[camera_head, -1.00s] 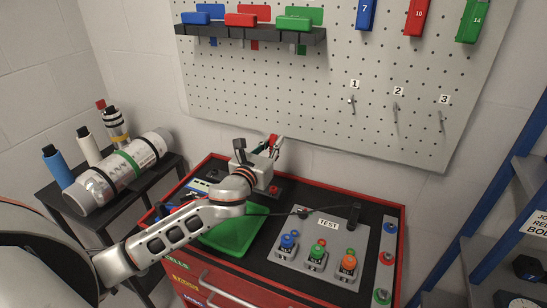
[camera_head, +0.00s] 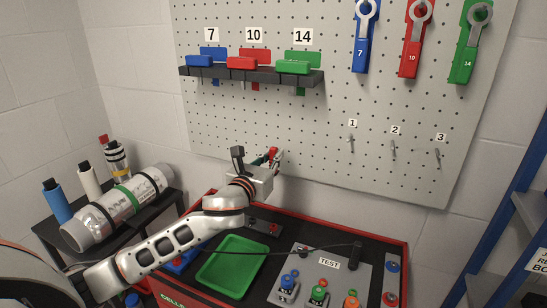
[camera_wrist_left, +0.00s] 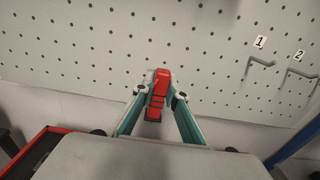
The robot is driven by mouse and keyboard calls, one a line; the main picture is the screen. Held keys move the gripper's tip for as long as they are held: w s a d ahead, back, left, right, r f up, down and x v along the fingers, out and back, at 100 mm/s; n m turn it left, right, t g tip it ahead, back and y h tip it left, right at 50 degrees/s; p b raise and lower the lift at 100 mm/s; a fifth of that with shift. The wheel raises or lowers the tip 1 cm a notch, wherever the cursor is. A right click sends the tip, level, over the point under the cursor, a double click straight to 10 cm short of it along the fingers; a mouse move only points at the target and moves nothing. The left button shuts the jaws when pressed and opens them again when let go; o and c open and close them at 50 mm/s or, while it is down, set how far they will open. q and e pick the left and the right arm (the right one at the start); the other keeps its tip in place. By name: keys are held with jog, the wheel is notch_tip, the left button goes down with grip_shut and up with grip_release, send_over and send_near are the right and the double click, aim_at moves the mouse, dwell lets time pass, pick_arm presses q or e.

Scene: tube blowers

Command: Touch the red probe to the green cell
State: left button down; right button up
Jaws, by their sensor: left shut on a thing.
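My left gripper (camera_head: 271,158) is shut on the red probe (camera_wrist_left: 157,95), held in the air above the back of the cart, in front of the pegboard. In the left wrist view the probe sits upright between the two teal fingertips. The green cell (camera_head: 319,294) stands on the grey TEST board (camera_head: 329,264), between a blue cell (camera_head: 287,284) and an orange one cut off by the lower edge. The probe is well apart from the green cell, up and left of it. My right gripper is not in view.
A green tray (camera_head: 232,265) lies left of the TEST board. A black cable (camera_head: 300,249) runs across the cart top from a black post (camera_head: 357,252). The pegboard (camera_head: 300,130) rises behind. A side table at left holds a metal cylinder (camera_head: 118,207) and bottles.

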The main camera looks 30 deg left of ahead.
pick_arm(q)
jog(key=shift+r, duration=2.7)
